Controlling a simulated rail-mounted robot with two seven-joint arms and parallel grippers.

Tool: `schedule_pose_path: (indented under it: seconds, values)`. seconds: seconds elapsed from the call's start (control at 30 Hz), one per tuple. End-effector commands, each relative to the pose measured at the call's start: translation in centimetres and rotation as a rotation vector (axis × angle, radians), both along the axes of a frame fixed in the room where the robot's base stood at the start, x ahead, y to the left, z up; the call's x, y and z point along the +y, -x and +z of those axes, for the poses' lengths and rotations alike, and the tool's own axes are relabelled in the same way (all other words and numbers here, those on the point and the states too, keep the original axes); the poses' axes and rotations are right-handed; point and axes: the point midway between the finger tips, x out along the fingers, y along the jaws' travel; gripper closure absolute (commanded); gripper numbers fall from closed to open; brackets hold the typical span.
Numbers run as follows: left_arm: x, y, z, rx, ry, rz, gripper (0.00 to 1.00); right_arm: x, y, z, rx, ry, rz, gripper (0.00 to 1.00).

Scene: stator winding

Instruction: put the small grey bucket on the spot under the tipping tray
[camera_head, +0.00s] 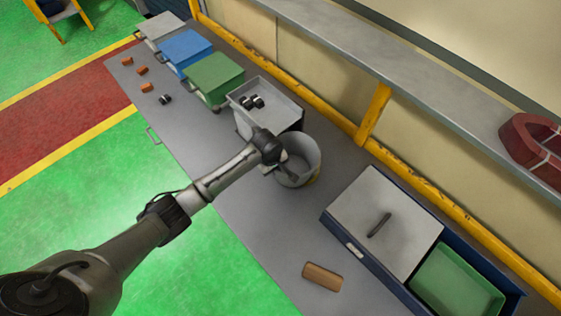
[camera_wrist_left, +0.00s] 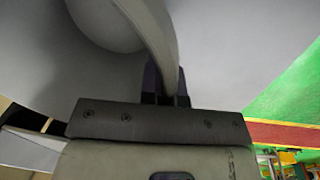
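The small grey bucket (camera_head: 309,149) is upright beside the tipping tray, at the tray's near right. In the left wrist view its pale curved wall (camera_wrist_left: 225,60) fills the picture. My left gripper (camera_head: 287,166) is at the bucket's near-left rim. In the wrist view its dark fingers (camera_wrist_left: 166,88) stand on both sides of the wall, closed on it. I cannot tell whether the bucket touches the bench. The grey tipping tray (camera_head: 286,111) holds a few black-and-white parts. The spot under it is hidden from me. My right gripper is not in view.
Green (camera_head: 216,76), blue (camera_head: 184,47) and grey bins stand beyond the tray. A lidded dark-blue box (camera_head: 340,232) with a green tray (camera_head: 457,283) sits at the right. A brown block (camera_head: 322,277) lies in front. A yellow rail (camera_head: 345,124) runs behind the bench.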

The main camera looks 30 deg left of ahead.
Motion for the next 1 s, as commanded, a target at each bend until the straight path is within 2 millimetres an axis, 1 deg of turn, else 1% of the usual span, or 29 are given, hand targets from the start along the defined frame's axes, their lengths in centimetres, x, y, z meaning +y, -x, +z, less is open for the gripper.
schedule_pose_path:
  seconds: [0.07, 0.33, 0.37, 0.4, 0.5, 0.97, 1.0]
  values:
    - [-0.1, -0.5, 0.1, -0.004, 0.002, 0.0, 1.0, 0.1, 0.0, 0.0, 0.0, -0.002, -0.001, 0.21]
    - [-0.3, -4.0, 0.2, -0.004, 0.0, 0.0, 1.0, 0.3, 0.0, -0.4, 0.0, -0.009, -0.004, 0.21]
    - [-0.3, -4.1, 0.0, -0.003, 0.0, -0.001, 1.0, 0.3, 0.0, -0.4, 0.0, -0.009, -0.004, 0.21]
    - [-0.3, -3.9, -0.6, 0.0, -0.001, -0.001, 1.0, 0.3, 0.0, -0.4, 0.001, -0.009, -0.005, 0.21]
    - [-0.3, -3.9, -1.2, -0.003, 0.0, -0.001, 1.0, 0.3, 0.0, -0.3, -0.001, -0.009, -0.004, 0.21]
    - [-0.3, -3.8, -1.7, -0.003, 0.0, 0.0, 1.0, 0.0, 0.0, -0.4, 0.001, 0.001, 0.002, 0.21]
    - [-0.2, -3.8, -1.8, -0.001, 0.0, 0.0, 0.93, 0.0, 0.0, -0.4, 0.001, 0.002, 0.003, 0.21]
